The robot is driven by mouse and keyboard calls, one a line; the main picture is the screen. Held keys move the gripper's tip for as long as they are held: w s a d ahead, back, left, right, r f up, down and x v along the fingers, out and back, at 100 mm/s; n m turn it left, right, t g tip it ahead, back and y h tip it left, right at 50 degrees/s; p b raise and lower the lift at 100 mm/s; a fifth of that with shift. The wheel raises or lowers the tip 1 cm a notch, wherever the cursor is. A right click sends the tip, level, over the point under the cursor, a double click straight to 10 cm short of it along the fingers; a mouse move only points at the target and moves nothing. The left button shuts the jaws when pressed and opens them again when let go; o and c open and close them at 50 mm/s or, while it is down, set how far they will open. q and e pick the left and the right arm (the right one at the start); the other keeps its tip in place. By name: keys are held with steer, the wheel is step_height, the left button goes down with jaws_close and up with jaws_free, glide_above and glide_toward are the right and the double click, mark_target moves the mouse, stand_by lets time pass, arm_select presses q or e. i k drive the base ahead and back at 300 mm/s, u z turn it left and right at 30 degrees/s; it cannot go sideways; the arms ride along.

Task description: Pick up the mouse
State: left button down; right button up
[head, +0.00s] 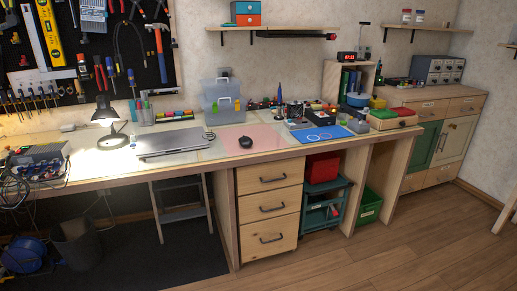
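The black mouse (245,142) lies on a pink mat (265,136) on the long wooden workbench, a little right of the picture's middle line of the bench top. A closed grey laptop (170,142) lies to its left, apart from it. A blue mat (322,134) lies to its right. Nothing covers the mouse. Neither of my grippers shows in the head view.
A clear plastic box (223,103) stands behind the mouse. A lit desk lamp (106,112) stands at the left. Electronics and small tools crowd the bench's back right. Drawers (268,180) sit under the mat. The wooden floor in front of the drawers is clear.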

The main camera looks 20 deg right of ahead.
mark_target(246, 141)
steer(key=z, duration=0.55)
steer(key=i, duration=2.05)
steer(key=u, duration=0.85)
